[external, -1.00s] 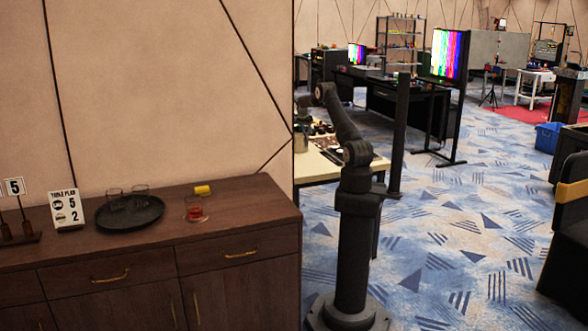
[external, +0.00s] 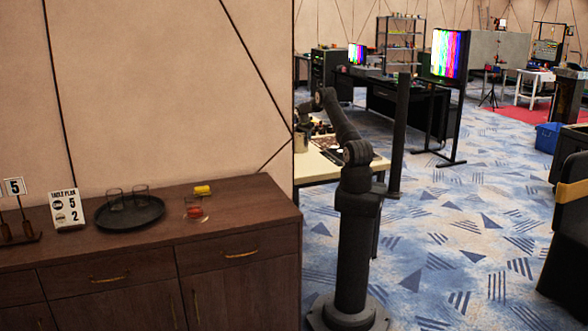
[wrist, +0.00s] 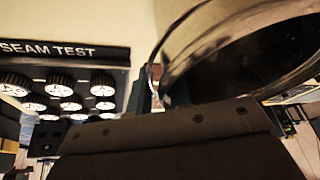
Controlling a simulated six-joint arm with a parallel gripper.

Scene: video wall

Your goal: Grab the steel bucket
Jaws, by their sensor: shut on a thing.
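The steel bucket (wrist: 185,45) fills the upper right of the wrist view, with its shiny rim curving around a dark inside. In the external view the bucket (external: 300,144) is a small grey shape at the table's left end, partly cut off by the wall edge. My gripper (wrist: 158,86) is shut on the bucket's rim at its near left side. The dark gripper body hides the lower part of the bucket in the wrist view. In the external view my gripper is small and dark above the bucket, its fingers hard to make out.
A black panel (wrist: 66,62) labelled "SEAM TEST", with several knobs, is left of the bucket. The pale table (external: 325,170) carries small dark items. A wooden sideboard (external: 150,235) with a tray and glasses stands at left. A black post (external: 399,135) stands right of my arm.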

